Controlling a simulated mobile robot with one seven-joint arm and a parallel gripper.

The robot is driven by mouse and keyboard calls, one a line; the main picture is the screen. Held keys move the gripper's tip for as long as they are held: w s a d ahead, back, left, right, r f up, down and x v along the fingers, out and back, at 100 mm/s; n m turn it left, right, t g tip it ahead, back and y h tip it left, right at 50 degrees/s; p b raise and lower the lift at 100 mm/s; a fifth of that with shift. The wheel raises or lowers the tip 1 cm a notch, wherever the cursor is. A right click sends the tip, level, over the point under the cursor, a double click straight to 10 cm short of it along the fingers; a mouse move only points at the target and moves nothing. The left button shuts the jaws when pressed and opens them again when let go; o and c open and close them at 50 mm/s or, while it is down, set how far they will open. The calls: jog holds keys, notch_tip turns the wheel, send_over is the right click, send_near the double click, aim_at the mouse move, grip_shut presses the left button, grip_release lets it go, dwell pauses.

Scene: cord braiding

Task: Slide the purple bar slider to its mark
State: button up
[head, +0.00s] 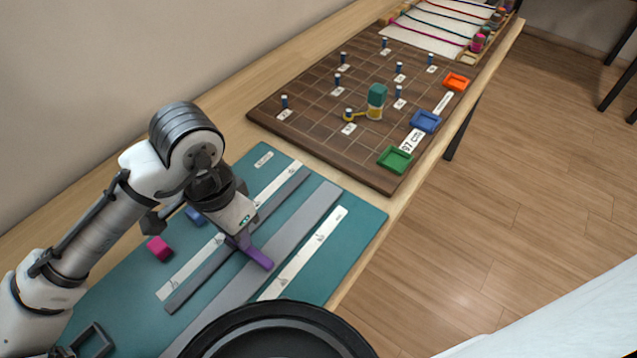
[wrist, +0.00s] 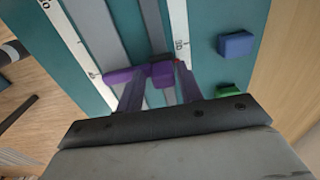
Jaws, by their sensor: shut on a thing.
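The purple bar slider (head: 259,258) lies across the wide grey rail (head: 322,205) on the teal mat, between white scale strips. My gripper (head: 240,240) reaches down onto its left part and is shut on it. In the wrist view the purple bar (wrist: 125,75) shows crosswise, with its middle between the fingers of my gripper (wrist: 160,84). The white scale strips (head: 325,225) carry small printed marks, one near the bar's left end in the wrist view. I cannot tell which mark belongs to the bar.
A magenta block (head: 159,249) and a blue block (head: 195,215) lie left of the rails. A green block (wrist: 229,91) shows in the wrist view. A brown pegboard (head: 320,120) with pegs and trays stands beyond the mat. A black round shape fills the bottom of the head view.

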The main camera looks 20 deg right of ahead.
jog(key=shift+o, duration=0.3)
jog(key=f+b, duration=0.1)
jog(key=a+f+b, duration=0.1)
jog(key=shift+s+b, duration=0.15)
jog(key=shift+b, duration=0.2)
jog(key=s+b, duration=0.1)
jog(key=b, duration=0.1)
jog(key=shift+b, duration=0.35)
jog(key=shift+c, duration=0.6)
jog(key=shift+s+d+r+b, duration=0.15)
jog(key=shift+s+r+b, duration=0.1)
jog(key=shift+b, duration=0.05)
jog(key=o, duration=0.7)
jog(key=shift+r+p, duration=0.7)
jog(key=shift+p, duration=0.15)
jog(key=r+p, duration=0.1)
jog(key=w+a+r+p, duration=0.1)
jog(key=shift+w+p, duration=0.1)
jog(key=shift+p, duration=0.25)
notch_tip(320, 180, up, 4)
jog(key=p, duration=0.3)
jog(key=shift+f+p, duration=0.2)
jog(key=shift+p, duration=0.1)
